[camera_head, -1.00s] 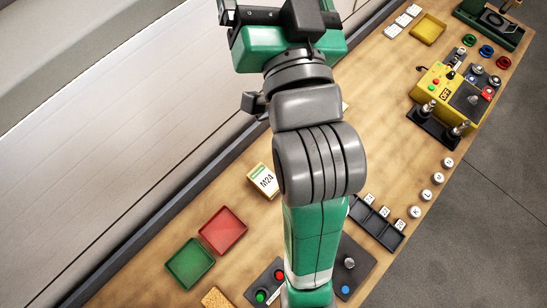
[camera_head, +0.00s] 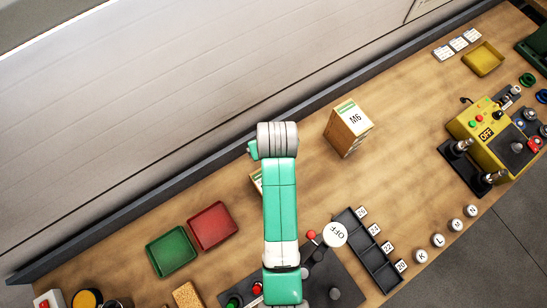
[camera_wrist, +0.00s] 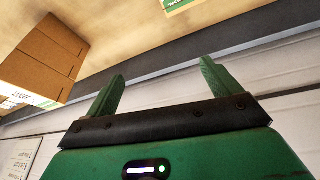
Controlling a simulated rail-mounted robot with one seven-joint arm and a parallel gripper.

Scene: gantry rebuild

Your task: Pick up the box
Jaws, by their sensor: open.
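A tall cardboard box marked M6 (camera_head: 349,128), with a white and green label, stands on the bench right of my arm in the head view. A second box (camera_head: 256,182) shows only an edge beside my arm, which hides the rest. In the wrist view a brown cardboard box (camera_wrist: 45,60) is at the upper left, outside my fingers. A piece of a green and white label (camera_wrist: 180,4) shows at the top edge. My gripper (camera_wrist: 162,72) is open, with nothing between its green fingers. The head view does not show its fingers.
A red tray (camera_head: 213,227) and a green tray (camera_head: 171,252) lie left of my arm. A black divided rack (camera_head: 368,250) and a yellow control box (camera_head: 488,130) are to the right. A dark ledge (camera_head: 200,167) runs along the wall. Bench around the M6 box is clear.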

